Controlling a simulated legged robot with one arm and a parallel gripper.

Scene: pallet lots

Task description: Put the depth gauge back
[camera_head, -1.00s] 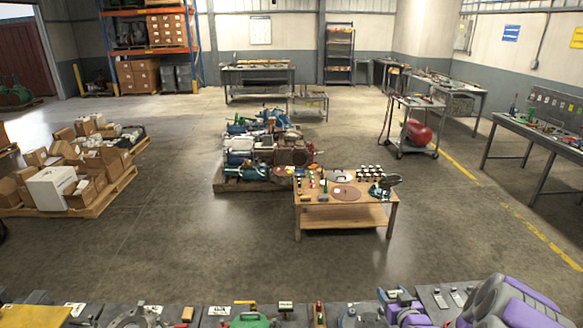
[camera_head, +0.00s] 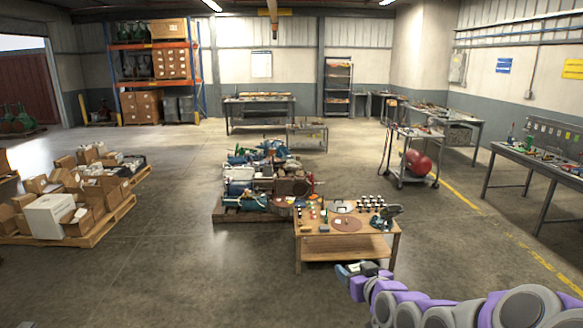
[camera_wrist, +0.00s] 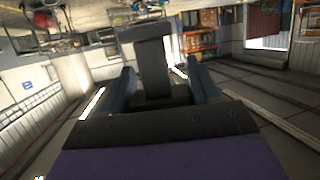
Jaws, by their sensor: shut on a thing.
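My gripper (camera_wrist: 162,85) shows close up in the wrist view, its two blue-grey fingers on either side of a dark grey, T-shaped piece (camera_wrist: 153,62). The piece appears to be the depth gauge, held between the fingers; its fine markings cannot be made out. In the head view my gripper (camera_head: 352,271) is at the end of my purple and grey arm at lower right. It appears just in front of the small wooden table (camera_head: 345,252) in the picture, in the air. What it holds is too small to tell there.
Boxes on a pallet (camera_head: 75,230) are at left, a cart (camera_head: 412,155) at right. Floor between is clear.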

